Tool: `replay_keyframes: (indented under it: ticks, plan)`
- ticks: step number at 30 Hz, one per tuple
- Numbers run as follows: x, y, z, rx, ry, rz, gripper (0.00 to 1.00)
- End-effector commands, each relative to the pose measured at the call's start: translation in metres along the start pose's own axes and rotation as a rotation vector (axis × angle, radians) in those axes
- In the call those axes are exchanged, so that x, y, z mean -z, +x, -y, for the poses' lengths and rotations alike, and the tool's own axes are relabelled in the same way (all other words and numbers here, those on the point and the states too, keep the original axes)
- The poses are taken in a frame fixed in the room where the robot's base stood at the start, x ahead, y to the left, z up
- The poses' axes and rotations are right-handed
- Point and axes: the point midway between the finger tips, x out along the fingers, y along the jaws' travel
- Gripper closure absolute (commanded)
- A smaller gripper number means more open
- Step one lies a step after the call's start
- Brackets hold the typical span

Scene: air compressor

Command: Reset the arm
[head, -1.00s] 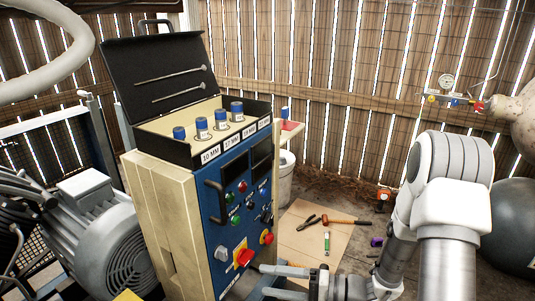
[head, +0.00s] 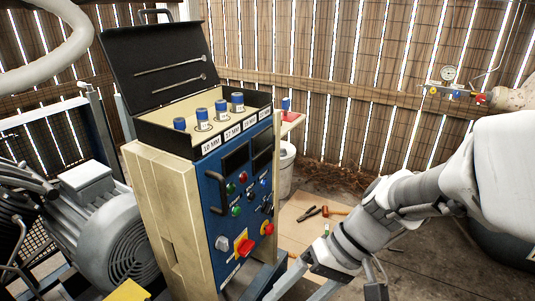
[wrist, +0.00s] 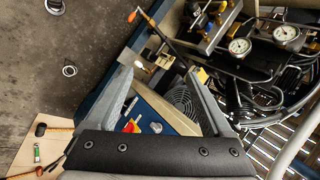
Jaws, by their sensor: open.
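My arm (head: 390,205) reaches in from the right and slopes down to the left in the head view. My gripper (head: 295,284) is low in front of the blue control panel (head: 216,238) of the cabinet, partly cut off by the bottom edge. In the wrist view my gripper (wrist: 160,75) has its two fingers spread wide, with nothing held between them. The panel's red switch (wrist: 131,126) shows between the fingers. I cannot tell whether a finger touches the cabinet.
An open black tray of blue-topped sockets (head: 221,105) tops the cabinet. A grey motor (head: 110,235) stands left. Gauges (wrist: 240,46) and hoses are upper right in the wrist view.

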Motion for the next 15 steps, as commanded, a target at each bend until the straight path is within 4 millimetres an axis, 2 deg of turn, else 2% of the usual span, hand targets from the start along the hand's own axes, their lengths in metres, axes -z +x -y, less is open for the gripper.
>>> replay_keyframes:
  ticks: [8, 15]
  plan:
    - [-0.018, -0.038, -0.011, -0.281, -0.012, -0.133, 0.15]
    - [-0.028, -0.079, -0.018, -0.485, -0.011, -0.316, 0.15]
